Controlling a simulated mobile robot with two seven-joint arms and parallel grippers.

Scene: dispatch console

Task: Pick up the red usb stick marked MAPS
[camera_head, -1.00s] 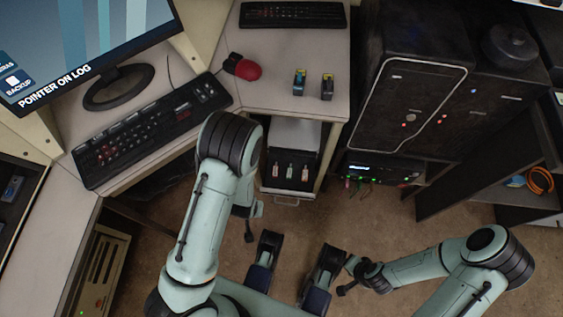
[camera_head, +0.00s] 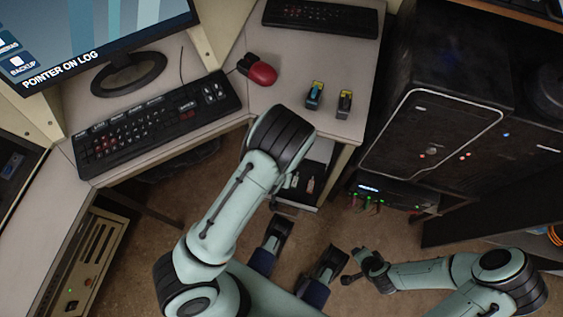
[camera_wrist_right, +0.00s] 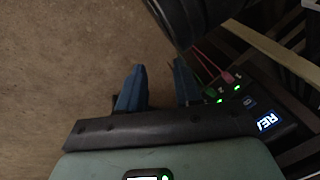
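An open drawer or shelf under the desk holds small sticks. A pinkish one (camera_head: 310,185) and a pale greenish one (camera_head: 295,181) show beside my left arm; their markings are too small to read. I cannot tell which is the red MAPS stick. My right gripper (camera_head: 351,271) is low over the floor, to the right of and below the drawer in the head view. In the right wrist view its blue fingers (camera_wrist_right: 158,90) are apart with nothing between them.
A dark cabinet (camera_head: 435,130) stands right, above a unit with green lights (camera_head: 395,195). The floor (camera_wrist_right: 60,80) left of my right fingers is clear.

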